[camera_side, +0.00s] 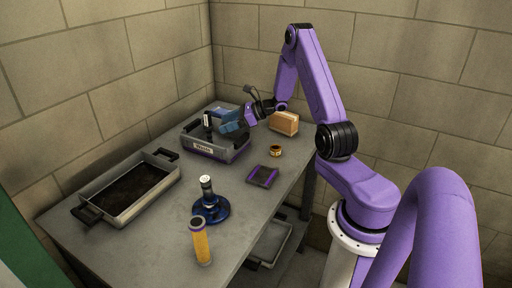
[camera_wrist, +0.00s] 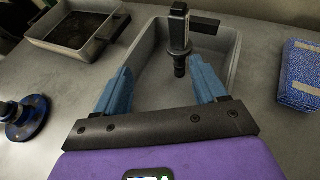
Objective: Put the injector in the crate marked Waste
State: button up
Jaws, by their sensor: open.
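A metal tray (camera_side: 120,207) lies at the left. A blue round-based stand (camera_side: 211,208) and a yellow cylinder (camera_side: 201,244) are nearer the front. A cardboard box (camera_side: 284,123), a small can (camera_side: 275,151) and a dark square tray (camera_side: 262,177) stand right.

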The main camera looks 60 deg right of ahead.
jog(key=a+r+n+g+y, duration=0.25)
jog(key=a+n, duration=0.25)
jog(key=a, duration=0.5)
jog(key=s+a+r+n+g, duration=0.1)
jog(key=s+a+n+g, duration=0.2)
jog(key=a, duration=0.3)
jog(key=s+a+r+n+g, duration=0.1)
jog(key=s+a+n+g, duration=0.3)
jog(key=s+a+n, duration=0.2)
jog(key=s+a+r+n+g, duration=0.2)
jog(key=s+a+n+g, duration=0.1)
jog(key=a, duration=0.4)
jog(key=shift+s+a+n+g+y, duration=0.1)
jog(key=shift+s+n+g+y, duration=0.1)
jog(key=shift+s+n, duration=0.3)
jog(key=shift+s+a+n+g+y, duration=0.15)
jog(key=shift+s+n, duration=0.15)
jog(key=shift+n, duration=0.4)
jog(key=s+r+n+t+h, duration=0.1)
jog(key=s+r+n+h, duration=0.2)
jog(key=s+n, duration=1.9)
jog(key=n+h, duration=0.1)
jog(key=h, duration=0.4)
jog(key=shift+d+h, duration=0.15)
jog(key=shift+h, duration=0.25)
jog(key=shift+r, duration=0.1)
